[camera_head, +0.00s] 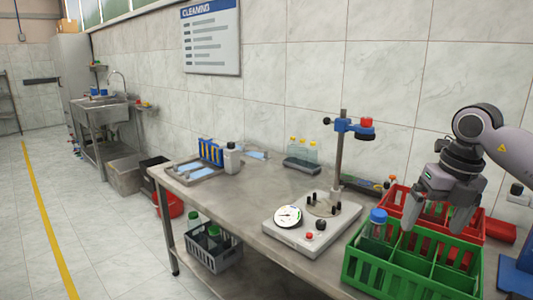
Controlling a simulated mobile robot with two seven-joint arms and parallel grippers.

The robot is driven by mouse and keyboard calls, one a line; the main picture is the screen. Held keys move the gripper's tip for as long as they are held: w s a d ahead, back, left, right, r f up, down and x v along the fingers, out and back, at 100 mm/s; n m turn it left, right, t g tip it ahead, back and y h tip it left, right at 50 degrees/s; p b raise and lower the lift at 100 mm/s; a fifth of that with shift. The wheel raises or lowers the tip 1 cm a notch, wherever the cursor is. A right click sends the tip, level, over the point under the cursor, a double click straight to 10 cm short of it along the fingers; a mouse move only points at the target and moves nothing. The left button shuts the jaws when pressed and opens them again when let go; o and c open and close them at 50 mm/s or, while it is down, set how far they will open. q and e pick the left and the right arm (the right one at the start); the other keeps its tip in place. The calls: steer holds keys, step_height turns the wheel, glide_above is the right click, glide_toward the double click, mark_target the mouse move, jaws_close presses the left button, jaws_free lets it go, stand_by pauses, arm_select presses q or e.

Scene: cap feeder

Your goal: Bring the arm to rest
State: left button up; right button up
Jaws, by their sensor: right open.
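My right arm (500,145) comes in from the right edge. Its gripper (437,220) points down over the green crate (400,279) and the red crate behind it. The two fingers are apart, and I see nothing held between them. Whether the fingertips reach below the crate rims is hard to tell. A bottle with a blue cap (378,222) stands in the left part of the green crate, to the left of the gripper. My left gripper is not in view.
A capping device (312,235) with gauge and post stands left of the green crate. The red crate (395,193) lies behind. Bottles with yellow caps (302,150) stand on a small tray near the wall. A tray with a blue rack (211,152) is at the far left; bare tabletop lies between.

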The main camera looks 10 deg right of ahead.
steer(key=s+a+f+m+t+y, duration=0.1)
steer(key=a+f+m+t+y, duration=0.15)
steer(key=a+y, duration=0.55)
steer(key=s+a+f+m+t+y, duration=0.1)
steer(key=a+f+y, duration=0.3)
steer(key=a, duration=0.8)
steer(key=s+a+f+m+t+y, duration=0.25)
steer(key=a+y, duration=0.45)
steer(key=a, duration=0.4)
steer(key=s+d+f+m+t+h, duration=0.2)
steer(key=d+f+m+h, duration=0.3)
steer(key=f+m, duration=0.5)
steer(key=s+d+f+m+t+h, duration=0.2)
steer(key=d+f+m+t+h, duration=0.3)
steer(key=f+m+h, duration=0.4)
steer(key=m+h, duration=0.1)
steer(key=m, duration=0.2)
steer(key=shift+s+d+f+h, duration=0.3)
steer(key=shift+s+d+f, duration=0.1)
steer(key=s+f+m+g, duration=0.1)
steer(key=s+f, duration=0.1)
steer(key=s, duration=0.1)
steer(key=s+d+f+m+g+h, duration=0.1)
steer(key=s+f, duration=0.2)
steer(key=s+d+f+m+g+h, duration=0.1)
steer(key=s+f+g, duration=0.1)
steer(key=s+f, duration=0.1)
steer(key=shift+d, duration=0.2)
steer(key=shift+c, duration=0.3)
